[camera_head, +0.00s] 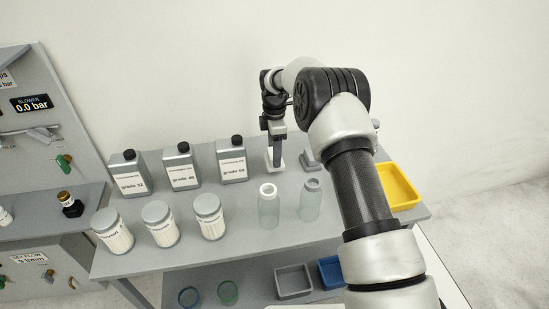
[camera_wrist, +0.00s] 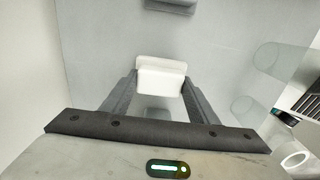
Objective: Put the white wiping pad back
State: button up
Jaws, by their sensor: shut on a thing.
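The white wiping pad (camera_wrist: 160,76) is between the two fingers of my gripper (camera_wrist: 159,88) in the wrist view. My gripper is shut on it. In the head view my gripper (camera_head: 276,153) points down at the back of the grey bench, with the white pad (camera_head: 269,161) at its tip, low over or on the bench top. I cannot tell whether the pad touches the bench. A grey block (camera_head: 309,161) stands just to the right of it, and a grey block (camera_wrist: 170,5) shows at the top edge of the wrist view.
Grey bottles (camera_head: 232,160) stand left of my gripper, with several lidded jars (camera_head: 209,217) in front. Two clear bottles (camera_head: 268,207) (camera_head: 310,201) stand in front of my gripper. A yellow tray (camera_head: 398,187) is at the right. A lower shelf holds a grey bin (camera_head: 293,282) and a blue bin (camera_head: 331,271).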

notch_tip(320, 180, down, 3)
jog(key=shift+r, duration=0.1)
jog(key=o, duration=1.1)
